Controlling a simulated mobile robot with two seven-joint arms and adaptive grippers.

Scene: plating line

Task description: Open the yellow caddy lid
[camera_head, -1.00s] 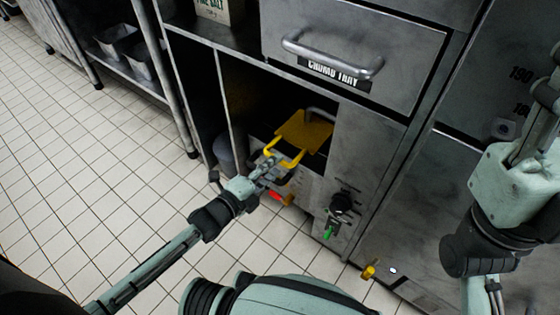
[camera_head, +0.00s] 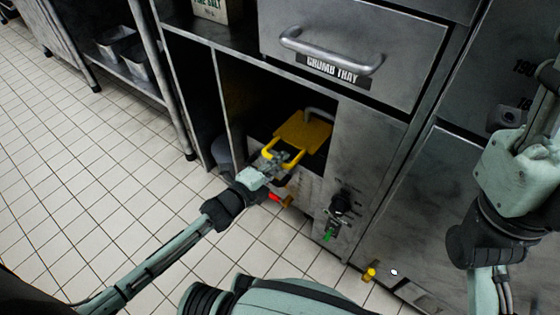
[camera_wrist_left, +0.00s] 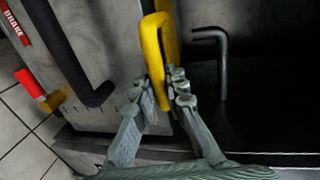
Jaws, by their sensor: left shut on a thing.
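The yellow caddy lid (camera_head: 305,130) sits on a grey caddy in the open bay under the crumb tray drawer. I cannot tell how far it is tilted. Its yellow loop handle (camera_head: 266,151) sticks out toward me. My left gripper (camera_head: 279,160) is shut on this handle. In the left wrist view the fingers (camera_wrist_left: 166,92) close around the lower part of the yellow handle (camera_wrist_left: 151,45). My right gripper (camera_head: 549,75) is partly in view at the right edge, away from the caddy; its fingers are unclear.
The crumb tray drawer (camera_head: 350,50) with its bar handle is above the bay. A red-handled valve (camera_head: 275,197) is just below my left gripper. A green-tipped knob (camera_head: 329,235) is on the panel to the right. Tiled floor lies open on the left.

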